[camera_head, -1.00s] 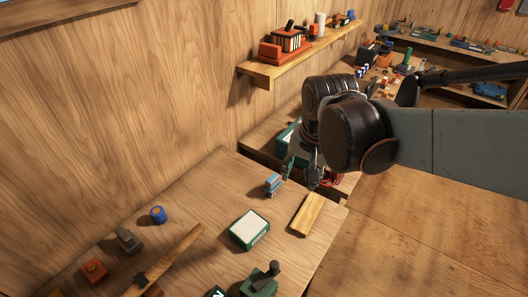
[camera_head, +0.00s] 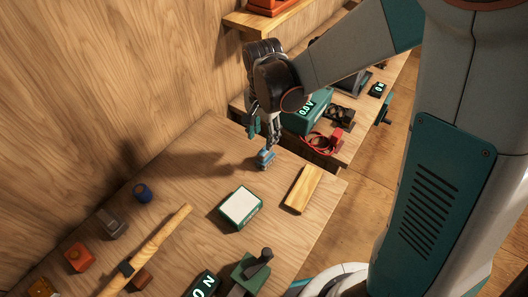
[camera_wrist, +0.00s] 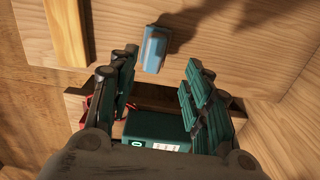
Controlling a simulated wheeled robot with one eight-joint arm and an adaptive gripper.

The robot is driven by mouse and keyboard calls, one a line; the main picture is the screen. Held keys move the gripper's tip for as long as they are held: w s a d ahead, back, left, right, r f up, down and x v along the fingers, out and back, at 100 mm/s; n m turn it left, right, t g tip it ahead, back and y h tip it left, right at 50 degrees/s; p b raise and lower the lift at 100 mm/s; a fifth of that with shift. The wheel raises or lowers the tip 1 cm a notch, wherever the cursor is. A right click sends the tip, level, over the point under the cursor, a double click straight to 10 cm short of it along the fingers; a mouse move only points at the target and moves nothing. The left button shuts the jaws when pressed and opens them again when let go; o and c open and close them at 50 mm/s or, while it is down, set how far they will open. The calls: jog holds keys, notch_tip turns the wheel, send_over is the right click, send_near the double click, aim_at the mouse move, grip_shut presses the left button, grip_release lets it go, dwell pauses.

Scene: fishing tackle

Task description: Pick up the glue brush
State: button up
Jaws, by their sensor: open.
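A small blue block-like thing (camera_head: 265,158) stands on the wooden bench near its far edge. It may be the glue brush, but it is too small to tell for sure. It also shows at the top middle of the wrist view (camera_wrist: 155,48), just past the fingertips and nearly between them. My gripper (camera_head: 263,132) points down close above it, with its green-padded fingers apart and empty. In the wrist view my gripper (camera_wrist: 162,75) has a wide gap between its fingers. Whether a finger touches the blue thing cannot be told.
A yellowish wooden block (camera_head: 303,189) and a green-and-white box (camera_head: 240,207) lie nearby on the bench. A green case (camera_head: 308,110) and red cable (camera_head: 322,142) sit beyond a gap. A wall rises behind.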

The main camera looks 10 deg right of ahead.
aim_at(265, 151)
jog(key=shift+s+d+f+b, duration=0.15)
jog(key=shift+f+b, duration=0.55)
jog(key=shift+f, duration=1.3)
jog(key=shift+s+d+f+b, duration=0.15)
jog(key=shift+f+b, duration=0.55)
jog(key=shift+f, duration=1.25)
jog(key=shift+r, duration=0.1)
grip_shut()
